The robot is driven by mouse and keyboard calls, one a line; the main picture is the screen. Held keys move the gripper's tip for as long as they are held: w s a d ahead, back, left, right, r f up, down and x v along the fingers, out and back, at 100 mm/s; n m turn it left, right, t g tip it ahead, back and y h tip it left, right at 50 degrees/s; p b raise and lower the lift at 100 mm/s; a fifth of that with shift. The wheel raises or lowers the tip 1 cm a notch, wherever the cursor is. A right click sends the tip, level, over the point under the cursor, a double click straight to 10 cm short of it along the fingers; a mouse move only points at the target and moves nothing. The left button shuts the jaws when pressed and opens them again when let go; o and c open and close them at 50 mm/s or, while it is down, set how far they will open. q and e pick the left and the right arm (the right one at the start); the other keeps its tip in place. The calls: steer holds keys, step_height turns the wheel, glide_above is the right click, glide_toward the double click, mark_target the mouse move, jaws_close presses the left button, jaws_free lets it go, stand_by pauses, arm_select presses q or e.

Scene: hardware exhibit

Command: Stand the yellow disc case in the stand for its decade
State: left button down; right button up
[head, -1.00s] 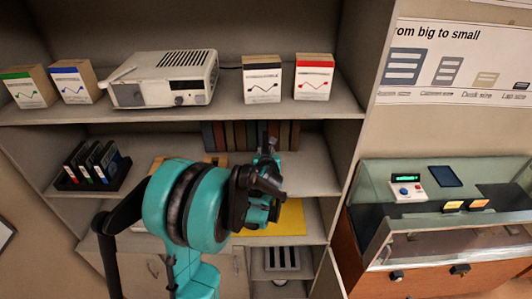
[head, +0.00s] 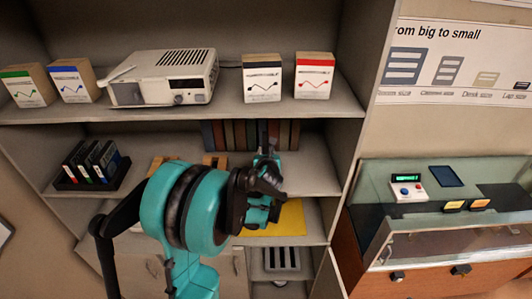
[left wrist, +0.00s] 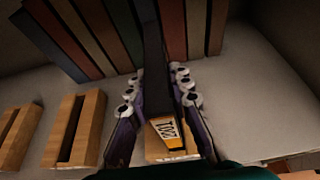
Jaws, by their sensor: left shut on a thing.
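My left gripper (head: 266,172) is in front of the middle shelf. In the left wrist view my gripper (left wrist: 160,108) is shut on the yellow disc case (left wrist: 154,60), a dark slim case with a yellow-orange labelled end bearing small print. The case is between the two fingers, its labelled end towards the camera. A wooden stand (left wrist: 158,158) shows partly beneath that end; I cannot tell whether the case rests in its slot. Two more slotted wooden stands, one nearer (left wrist: 76,130) and one farther left (left wrist: 18,135), are empty. My right gripper is not in view.
A row of books (head: 235,134) stands behind the stands. A black rack (head: 118,178) with several dark disc cases is at the left of the same shelf. A yellow sheet (head: 290,215) lies on the shelf below.

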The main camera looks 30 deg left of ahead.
arm_select(q)
steer(key=shift+f, duration=0.1)
steer(key=shift+f+b, duration=1.35)
steer(key=shift+b, duration=0.05)
steer(key=c, duration=1.3)
jaws_free()
steer(key=s+d, duration=0.4)
steer(key=s, duration=0.3)
steer(key=shift+d+b, duration=0.1)
steer(key=shift+b, duration=0.2)
